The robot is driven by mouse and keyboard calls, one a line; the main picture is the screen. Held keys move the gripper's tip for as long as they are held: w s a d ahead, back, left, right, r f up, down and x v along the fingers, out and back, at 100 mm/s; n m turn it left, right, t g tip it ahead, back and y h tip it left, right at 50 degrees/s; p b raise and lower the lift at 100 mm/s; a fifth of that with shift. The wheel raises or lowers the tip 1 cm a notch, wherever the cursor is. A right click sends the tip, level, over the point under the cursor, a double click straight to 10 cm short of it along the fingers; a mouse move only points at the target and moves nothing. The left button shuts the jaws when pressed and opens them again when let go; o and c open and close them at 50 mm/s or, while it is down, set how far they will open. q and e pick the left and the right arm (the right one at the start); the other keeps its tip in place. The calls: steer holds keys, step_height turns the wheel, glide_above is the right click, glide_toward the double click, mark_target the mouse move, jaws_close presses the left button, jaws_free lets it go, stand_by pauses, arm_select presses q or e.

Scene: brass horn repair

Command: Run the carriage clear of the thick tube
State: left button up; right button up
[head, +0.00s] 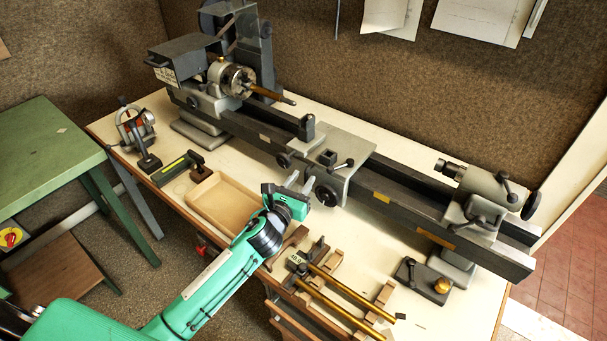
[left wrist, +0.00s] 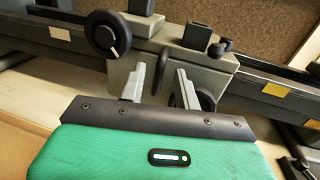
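The carriage (head: 338,158) is a grey saddle on the dark lathe bed, right of the chuck (head: 238,80). A brass tube (head: 266,92) with a dark tip sticks out of the chuck towards it; its tip lies near a dark upright block (head: 307,127) at the carriage's left. A dark handwheel (head: 326,192) is on the carriage front; another wheel (left wrist: 108,35) with a white mark shows in the left wrist view. My left gripper (head: 300,180) is at the carriage front. Its fingers (left wrist: 161,78) are apart, with a narrow dark part between or behind them. My right gripper is not in view.
The tailstock (head: 485,195) sits at the bed's right end. Brass tubes (head: 340,308) lie on wooden rests at the front, beside an empty-looking wooden tray (head: 222,205). A dark tool block (head: 422,282) with a brass knob is front right. Bed between carriage and tailstock is clear.

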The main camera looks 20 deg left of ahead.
arm_select(q)
steer(key=shift+w+d, duration=0.15)
steer(key=shift+w, duration=0.7)
jaws_close()
steer(key=shift+d, duration=0.1)
steer(key=s+d, duration=0.5)
steer(key=d, duration=0.8)
steer(key=shift+d, duration=0.2)
jaws_free()
steer(key=shift+a, duration=0.1)
